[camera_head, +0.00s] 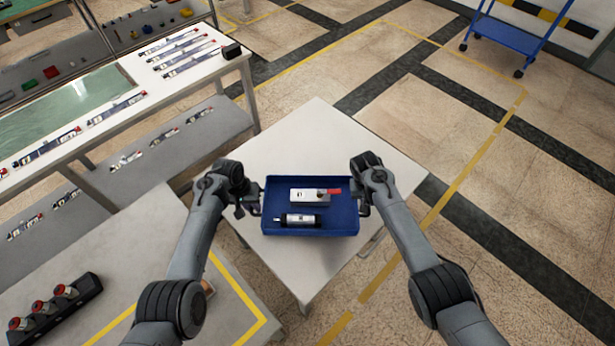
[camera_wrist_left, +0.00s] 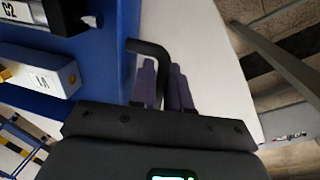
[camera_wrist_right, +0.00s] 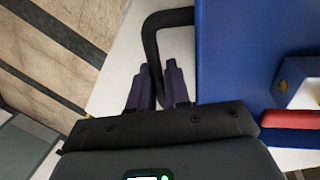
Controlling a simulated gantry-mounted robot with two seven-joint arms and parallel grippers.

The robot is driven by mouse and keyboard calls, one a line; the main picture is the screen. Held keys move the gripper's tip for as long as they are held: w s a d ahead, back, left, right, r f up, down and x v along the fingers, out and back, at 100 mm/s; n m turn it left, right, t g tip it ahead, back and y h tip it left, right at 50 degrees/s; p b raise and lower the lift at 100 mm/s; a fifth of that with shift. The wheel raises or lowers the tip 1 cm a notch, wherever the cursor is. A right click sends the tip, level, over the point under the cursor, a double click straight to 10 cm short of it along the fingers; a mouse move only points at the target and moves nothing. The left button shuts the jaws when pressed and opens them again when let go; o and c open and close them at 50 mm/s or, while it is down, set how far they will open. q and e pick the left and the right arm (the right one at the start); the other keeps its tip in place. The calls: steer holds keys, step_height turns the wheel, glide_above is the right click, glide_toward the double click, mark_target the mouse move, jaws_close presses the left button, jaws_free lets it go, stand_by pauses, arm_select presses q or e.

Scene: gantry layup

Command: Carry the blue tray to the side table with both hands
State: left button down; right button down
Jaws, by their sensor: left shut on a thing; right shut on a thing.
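The blue tray (camera_head: 335,222) is level, over the white side table (camera_head: 300,145); I cannot tell whether it touches the top. It carries a white box-shaped part (camera_head: 308,195) with a red piece and a dark cylinder with a white label (camera_head: 300,220). My left gripper (camera_head: 256,203) is shut on the tray's left handle, a black bar that shows in the left wrist view (camera_wrist_left: 148,47). My right gripper (camera_head: 361,198) is shut on the right handle, which shows in the right wrist view (camera_wrist_right: 165,18).
A workbench (camera_head: 190,85) with several parts stands at the upper left. A grey table (camera_head: 140,265) with a black holder (camera_head: 55,305) is at the lower left. A blue cart (camera_head: 510,35) stands far right. The floor on the right is open.

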arm_select(q)
steer(key=shift+f, duration=0.2)
arm_select(e)
steer(key=shift+f, duration=0.15)
